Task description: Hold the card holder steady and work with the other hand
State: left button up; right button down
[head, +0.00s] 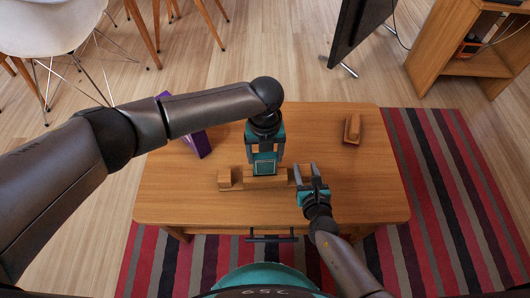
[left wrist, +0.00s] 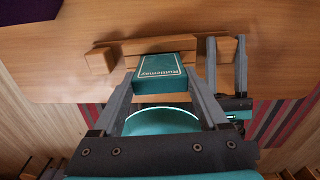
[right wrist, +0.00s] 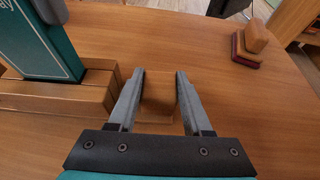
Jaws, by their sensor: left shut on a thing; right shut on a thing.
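The wooden card holder (head: 264,182) lies along the front middle of the table, with a raised block at each end; it also shows in the left wrist view (left wrist: 194,47). My left gripper (head: 264,162) is shut on a teal card box (left wrist: 163,70) with pale lettering. The box is upright over the holder's middle; its lower edge meets the holder's bars in the right wrist view (right wrist: 45,45), but I cannot tell how deep it sits. My right gripper (right wrist: 157,80) is shut on the holder's right end block (right wrist: 158,98), one finger on each side.
A purple object (head: 201,144) lies at the table's left, partly behind my left arm. A small wooden piece on a dark red base (right wrist: 247,45) stands at the back right. The wooden table (head: 375,190) is clear on the right. A striped rug lies below.

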pick_arm(q)
jog(key=shift+f, duration=2)
jog(key=o, duration=1.3)
notch_tip(320, 180, up, 12)
notch_tip(320, 180, up, 7)
send_over(265, 164)
jog(key=w, duration=0.1)
